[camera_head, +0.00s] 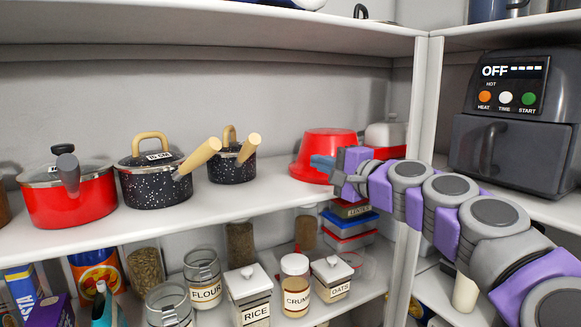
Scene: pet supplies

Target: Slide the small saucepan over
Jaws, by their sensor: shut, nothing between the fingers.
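The small saucepan (231,170) is dark with white speckles. It has a wooden side handle pointing up and right and a wooden loop handle on top. It stands upright on the middle shelf, right of a larger matching pot (152,189). My gripper (317,166) is to the right of the small saucepan, apart from it, with a gap of bare shelf between them. The gripper is shut and empty, and it overlaps the front of a red upturned bowl (328,141) in this view. Whether it touches the bowl I cannot tell.
A red lidded pot (68,199) stands at the far left of the middle shelf (235,198). Jars and boxes fill the lower shelf. A dark air fryer (513,150) stands on the right-hand shelf.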

